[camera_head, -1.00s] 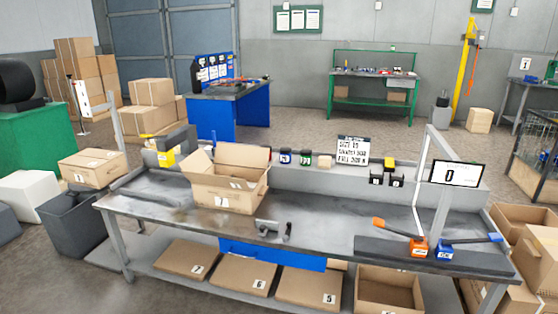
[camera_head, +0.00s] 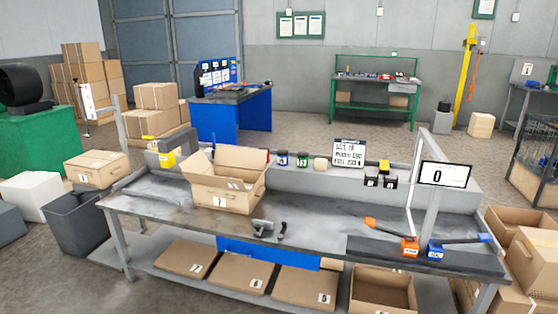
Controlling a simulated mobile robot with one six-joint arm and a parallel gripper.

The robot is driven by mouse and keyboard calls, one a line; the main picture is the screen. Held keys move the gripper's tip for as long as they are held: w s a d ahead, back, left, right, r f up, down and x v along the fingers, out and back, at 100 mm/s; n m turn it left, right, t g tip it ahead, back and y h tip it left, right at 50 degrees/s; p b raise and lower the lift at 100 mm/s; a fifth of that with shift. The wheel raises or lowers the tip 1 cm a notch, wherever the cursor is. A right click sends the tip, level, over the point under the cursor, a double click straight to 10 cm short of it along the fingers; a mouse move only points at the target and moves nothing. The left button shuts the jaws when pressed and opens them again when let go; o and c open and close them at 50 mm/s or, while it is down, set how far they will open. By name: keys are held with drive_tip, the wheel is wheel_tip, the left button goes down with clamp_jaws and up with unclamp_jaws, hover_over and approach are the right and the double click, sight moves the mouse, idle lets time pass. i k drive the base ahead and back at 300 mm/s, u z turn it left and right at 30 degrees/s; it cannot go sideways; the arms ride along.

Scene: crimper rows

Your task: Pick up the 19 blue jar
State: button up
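A small jar with a blue band and a pale label (camera_head: 283,159) stands on the raised back ledge of the workbench, just right of the open cardboard box. It looks upright, and its number is too small to read. A similar jar with a green band (camera_head: 302,160) stands close on its right. A sliver of red shows left of the blue one, mostly hidden by the box. My gripper is not in view.
A sign (camera_head: 348,153), dark containers (camera_head: 380,181), a screen (camera_head: 446,174) and orange and blue handled tools (camera_head: 410,247) are farther right. The bench middle is mostly clear.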

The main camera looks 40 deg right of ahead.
sight(282, 155)
drive_tip(key=z, duration=0.1)
drive_tip(key=i, duration=0.95)
drive_tip(key=u, duration=0.05)
